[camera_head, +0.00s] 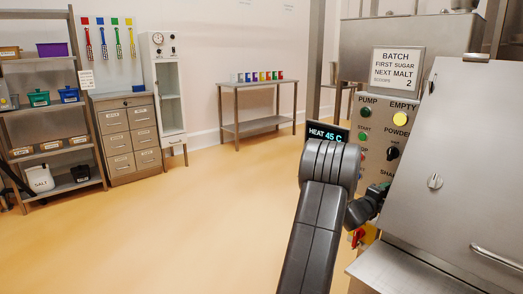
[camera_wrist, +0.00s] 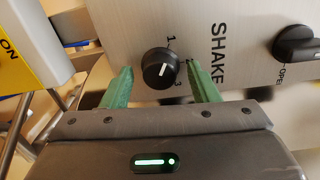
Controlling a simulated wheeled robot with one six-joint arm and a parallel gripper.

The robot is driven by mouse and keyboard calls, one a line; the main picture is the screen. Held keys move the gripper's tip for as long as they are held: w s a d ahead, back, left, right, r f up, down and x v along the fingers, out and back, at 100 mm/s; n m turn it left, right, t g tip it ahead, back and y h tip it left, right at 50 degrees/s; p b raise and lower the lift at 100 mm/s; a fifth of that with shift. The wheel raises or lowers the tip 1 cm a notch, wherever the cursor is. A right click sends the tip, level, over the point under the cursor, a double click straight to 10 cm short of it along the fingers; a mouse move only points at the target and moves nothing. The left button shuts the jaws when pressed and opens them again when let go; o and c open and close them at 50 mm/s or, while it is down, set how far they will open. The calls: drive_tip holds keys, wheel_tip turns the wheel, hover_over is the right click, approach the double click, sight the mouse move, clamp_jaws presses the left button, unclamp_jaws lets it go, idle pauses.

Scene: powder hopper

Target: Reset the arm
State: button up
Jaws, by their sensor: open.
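My gripper (camera_wrist: 160,67) is open in the wrist view, with its two green fingers on either side of a black round knob (camera_wrist: 158,70) on a steel panel. The knob has a white pointer line, and the numbers 1 and 3 and the word SHAKE are beside it. I cannot tell whether the fingers touch the knob. In the head view my dark arm reaches to the control panel (camera_head: 376,126), and my gripper (camera_head: 382,187) is at the panel's lower right, largely hidden by my own wrist.
A second black knob (camera_wrist: 298,44) marked OPEN is close on the right. A yellow-edged box (camera_wrist: 32,42) is at upper left. The steel hopper cabinet (camera_head: 465,150) stands close right of my gripper. A red and yellow switch (camera_head: 363,236) sits below. The floor at left is clear.

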drive_tip(key=shift+m+t+b, duration=0.3)
drive_tip(key=shift+m+b, duration=0.3)
drive_tip(key=shift+m, duration=3.2)
